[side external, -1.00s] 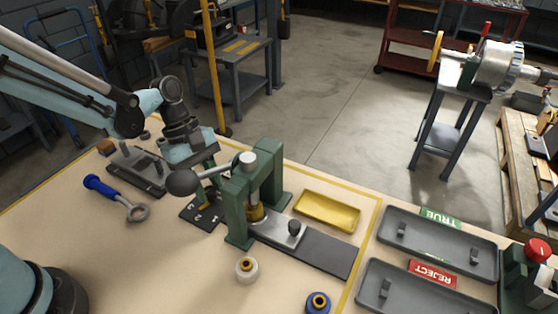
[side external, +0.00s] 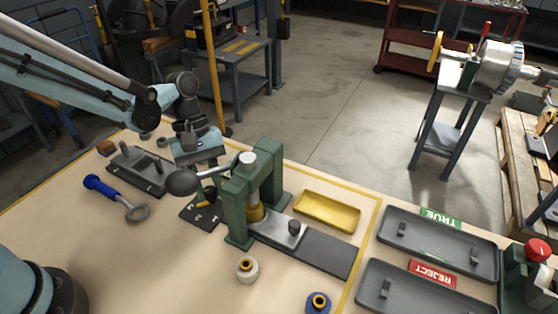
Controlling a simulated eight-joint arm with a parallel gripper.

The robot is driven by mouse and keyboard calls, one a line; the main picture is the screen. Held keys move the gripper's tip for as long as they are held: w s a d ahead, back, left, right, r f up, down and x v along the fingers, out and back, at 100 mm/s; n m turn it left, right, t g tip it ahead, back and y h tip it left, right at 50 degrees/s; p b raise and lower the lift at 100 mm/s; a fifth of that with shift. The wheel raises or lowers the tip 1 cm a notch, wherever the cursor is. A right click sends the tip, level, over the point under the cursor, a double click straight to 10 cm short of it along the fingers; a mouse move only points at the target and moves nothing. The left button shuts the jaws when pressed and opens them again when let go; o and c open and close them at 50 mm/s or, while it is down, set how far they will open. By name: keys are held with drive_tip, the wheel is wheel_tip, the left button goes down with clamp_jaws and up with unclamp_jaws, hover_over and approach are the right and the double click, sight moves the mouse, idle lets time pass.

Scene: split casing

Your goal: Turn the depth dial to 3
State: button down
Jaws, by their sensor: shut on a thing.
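The depth dial shows as a small yellow and dark piece (side external: 206,199) on a dark plate (side external: 196,214) with pale marks, left of the green press (side external: 238,210). The marks are too small to read surely. My gripper (side external: 207,185) points down over the dial from behind the press lever and is shut on the dial. The lever's dark ball (side external: 181,182) and arm hide part of the fingers. Which mark the yellow part points at cannot be told.
A blue-handled ring tool (side external: 117,195) and a grey fixture (side external: 140,170) lie left of the plate. A yellow tray (side external: 328,209) is right of the press. A white-collared part (side external: 246,270) stands in front. Grey trays (side external: 440,238) are further right.

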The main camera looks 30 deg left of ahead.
drive_tip(key=shift+m+y, duration=0.3)
drive_tip(key=shift+m, duration=0.6)
drive_tip(key=shift+g, duration=0.3)
drive_tip(key=c, duration=0.8)
unclamp_jaws()
drive_tip(key=shift+c, duration=0.2)
drive_tip(key=v, duration=1.2)
drive_tip(key=shift+s+r, duration=0.1)
